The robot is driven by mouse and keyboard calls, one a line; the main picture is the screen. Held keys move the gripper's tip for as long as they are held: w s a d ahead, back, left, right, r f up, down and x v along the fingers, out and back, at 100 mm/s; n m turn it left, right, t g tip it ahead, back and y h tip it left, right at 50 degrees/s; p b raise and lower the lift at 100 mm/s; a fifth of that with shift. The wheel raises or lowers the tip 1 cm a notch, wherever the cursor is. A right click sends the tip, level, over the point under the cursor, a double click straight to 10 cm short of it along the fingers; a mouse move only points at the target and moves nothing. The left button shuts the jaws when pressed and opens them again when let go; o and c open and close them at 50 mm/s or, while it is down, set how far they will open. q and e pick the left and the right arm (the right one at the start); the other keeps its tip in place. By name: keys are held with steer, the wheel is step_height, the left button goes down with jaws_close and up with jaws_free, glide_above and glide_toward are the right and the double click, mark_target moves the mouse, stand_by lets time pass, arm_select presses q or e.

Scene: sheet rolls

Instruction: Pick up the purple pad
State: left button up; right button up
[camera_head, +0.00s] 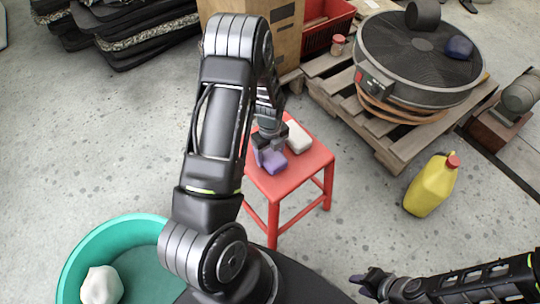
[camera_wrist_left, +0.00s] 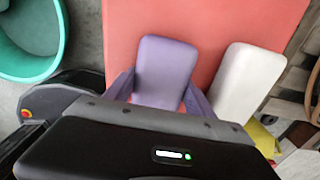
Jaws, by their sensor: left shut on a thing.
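The purple pad (camera_head: 274,161) is a small rounded block at the red stool (camera_head: 303,170). My left gripper (camera_head: 270,150) reaches down over the stool and is shut on the pad. In the left wrist view the purple pad (camera_wrist_left: 165,68) sits between the two fingers of the left gripper (camera_wrist_left: 158,95), with the red stool top (camera_wrist_left: 210,20) behind it. I cannot tell whether the pad touches the stool. My right gripper (camera_head: 368,280) is low at the bottom right, away from the stool; its jaw state is unclear.
A white pad (camera_head: 298,137) lies on the stool close beside the purple one. A teal tub (camera_head: 75,262) holding a white lump (camera_head: 101,286) stands at the lower left. A yellow jug (camera_head: 432,187) and a wooden pallet (camera_head: 398,150) with a round machine are to the right.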

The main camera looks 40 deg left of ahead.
mark_target(270, 152)
arm_select(q)
steer(key=shift+r, duration=0.1)
step_height(270, 152, up, 10)
steer(key=shift+f+p, duration=0.1)
steer(key=shift+p, duration=0.5)
stand_by(0.4)
steer(key=o, duration=0.8)
steer(key=c, duration=0.6)
steer(key=w+d+r+n+p, duration=0.1)
steer(key=d+r+n+p, duration=0.2)
steer(key=d+n, duration=0.3)
steer(key=w+d+r+n+p, duration=0.2)
steer(key=d+r+n+p, duration=0.1)
steer(key=n, duration=0.5)
steer(key=w+d+r+n+p, duration=0.1)
steer(key=d+r+n+p, duration=0.3)
steer(key=d+n, duration=0.3)
steer(key=shift+w+d+r, duration=0.15)
steer(key=shift+d+r, duration=0.45)
steer(key=shift+d, duration=0.2)
steer(key=shift+c, duration=0.2)
